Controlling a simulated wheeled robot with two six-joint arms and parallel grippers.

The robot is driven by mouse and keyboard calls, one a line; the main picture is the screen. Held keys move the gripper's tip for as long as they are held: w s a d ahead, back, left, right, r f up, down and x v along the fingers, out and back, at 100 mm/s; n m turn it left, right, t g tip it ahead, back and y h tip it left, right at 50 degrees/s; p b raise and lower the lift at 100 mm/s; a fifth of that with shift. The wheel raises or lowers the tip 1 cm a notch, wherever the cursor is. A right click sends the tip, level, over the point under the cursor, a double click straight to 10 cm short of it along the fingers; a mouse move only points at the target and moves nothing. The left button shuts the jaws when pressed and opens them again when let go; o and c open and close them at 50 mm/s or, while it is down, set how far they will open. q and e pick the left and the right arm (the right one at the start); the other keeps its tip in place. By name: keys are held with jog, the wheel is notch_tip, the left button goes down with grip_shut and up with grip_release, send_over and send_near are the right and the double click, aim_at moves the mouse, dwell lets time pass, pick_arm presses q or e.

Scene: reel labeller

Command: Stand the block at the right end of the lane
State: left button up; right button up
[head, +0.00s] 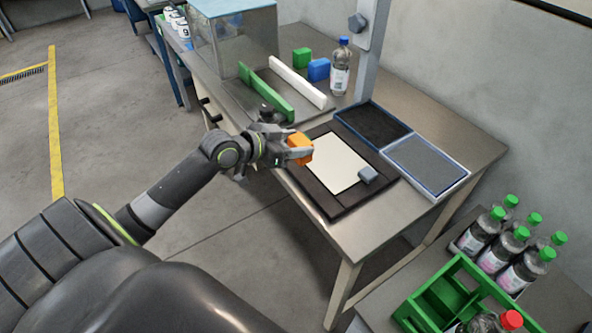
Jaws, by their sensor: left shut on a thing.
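My left gripper (301,146) is shut on an orange block (299,142) and holds it by the left edge of a dark board with a pale sheet (338,163). I cannot tell whether the block touches the board. A long green bar (267,93) and a long white bar (297,82) lie side by side further back on the table, with a bare strip between them; this may be the lane. A grey-blue block (367,174) sits at the sheet's right corner. A green block (301,58) and a blue block (318,69) stand behind the white bar. My right gripper is not in view.
A bottle with a blue cap (340,67) stands by a grey post (371,45). A dark tray (374,126) and a grey tray (426,164) lie to the right. A clear box (232,38) stands at the back left. A green crate (440,297) and several bottles are at lower right.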

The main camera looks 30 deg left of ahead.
pick_arm(q)
jog(key=shift+f, duration=3.6)
jog(key=shift+f, duration=0.2)
jog(key=o, duration=1)
jog(key=shift+o, duration=0.2)
jog(key=shift+r, duration=0.15)
jog(key=v, duration=1.2)
jog(key=shift+a, duration=0.1)
